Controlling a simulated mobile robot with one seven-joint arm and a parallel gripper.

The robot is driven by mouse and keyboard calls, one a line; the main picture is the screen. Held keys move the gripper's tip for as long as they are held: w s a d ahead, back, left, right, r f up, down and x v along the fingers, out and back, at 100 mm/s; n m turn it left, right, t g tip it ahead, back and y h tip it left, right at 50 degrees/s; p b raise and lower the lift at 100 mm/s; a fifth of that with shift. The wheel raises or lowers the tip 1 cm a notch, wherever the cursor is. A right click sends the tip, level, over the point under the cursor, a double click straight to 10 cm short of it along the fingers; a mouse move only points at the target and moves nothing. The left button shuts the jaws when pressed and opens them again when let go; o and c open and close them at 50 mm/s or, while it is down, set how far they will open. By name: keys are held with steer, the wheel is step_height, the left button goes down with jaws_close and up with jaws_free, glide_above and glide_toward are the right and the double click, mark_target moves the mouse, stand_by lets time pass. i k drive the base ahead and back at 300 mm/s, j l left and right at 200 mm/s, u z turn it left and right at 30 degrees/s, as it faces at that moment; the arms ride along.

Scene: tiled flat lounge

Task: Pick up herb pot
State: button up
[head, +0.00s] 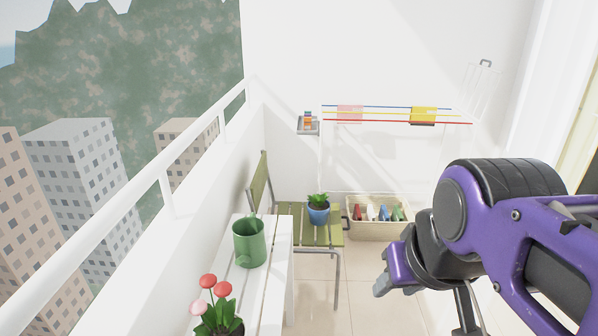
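A blue pot with a green leafy plant, likely the herb pot (318,213), stands upright on the seat of a green slatted chair (322,236). My gripper (391,279) is at the right, lower in the picture than the pot and apart from it. It is seen from behind and partly hidden by my purple arm. A grey fingertip shows at its left, but the gap between the fingers cannot be made out. Nothing is seen in it.
A white slatted table (281,245) holds a green can (249,242) and a flower pot (217,310). A beige basket (378,229) with colourful items stands right of the chair. A drying rack (395,114) is behind. A white railing (150,182) runs along the left.

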mark_target(319, 208)
steer(key=i+l+u, duration=0.15)
steer(key=i+l, duration=0.2)
steer(key=i, duration=0.25)
steer(key=i+l+u, duration=0.2)
steer(key=i+l, duration=0.2)
steer(key=i, duration=0.2)
